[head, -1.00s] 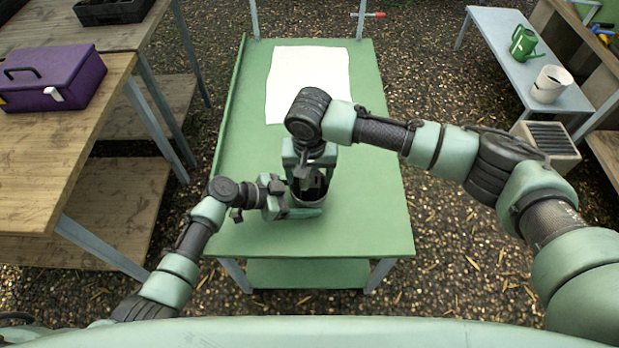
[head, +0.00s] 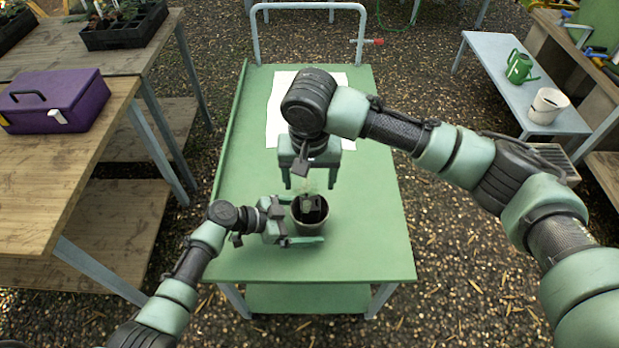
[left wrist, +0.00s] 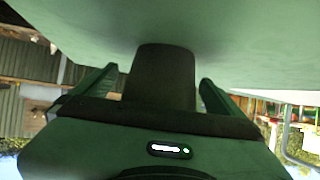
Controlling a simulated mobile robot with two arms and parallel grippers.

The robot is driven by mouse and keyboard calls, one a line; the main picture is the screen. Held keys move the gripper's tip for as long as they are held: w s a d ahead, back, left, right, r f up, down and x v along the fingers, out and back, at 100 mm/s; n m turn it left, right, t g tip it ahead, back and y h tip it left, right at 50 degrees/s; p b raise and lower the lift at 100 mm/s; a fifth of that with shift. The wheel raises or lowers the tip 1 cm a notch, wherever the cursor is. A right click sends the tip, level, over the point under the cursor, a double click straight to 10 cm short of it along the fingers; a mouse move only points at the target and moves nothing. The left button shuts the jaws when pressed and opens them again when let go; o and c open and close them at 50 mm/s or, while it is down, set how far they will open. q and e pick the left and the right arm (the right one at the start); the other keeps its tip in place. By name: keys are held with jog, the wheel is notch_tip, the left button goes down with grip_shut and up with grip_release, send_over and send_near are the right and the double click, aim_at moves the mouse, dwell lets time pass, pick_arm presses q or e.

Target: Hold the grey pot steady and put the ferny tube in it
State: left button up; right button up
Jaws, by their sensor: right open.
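The grey pot (head: 296,222) stands upright near the front of the green table. My left gripper (head: 308,236) has its fingers on either side of the pot, seemingly shut on it; in the left wrist view the pot (left wrist: 166,80) shows dark between the fingers. The ferny tube (head: 313,208) is a dark tube with a little green, inside the pot; its lower part is hidden by the pot wall. My right gripper (head: 310,184) is open and empty just above and behind the pot, fingers pointing down, apart from the tube.
The green table (head: 375,225) is otherwise clear but for a white sheet (head: 357,95) at the back. A purple toolbox (head: 60,105) and a black tray of plants (head: 125,28) stand on left benches. A white pot (head: 547,106) and green watering can (head: 519,67) stand on the right bench.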

pick_arm(q)
jog(key=v, duration=1.2)
jog(key=shift+f, duration=0.1)
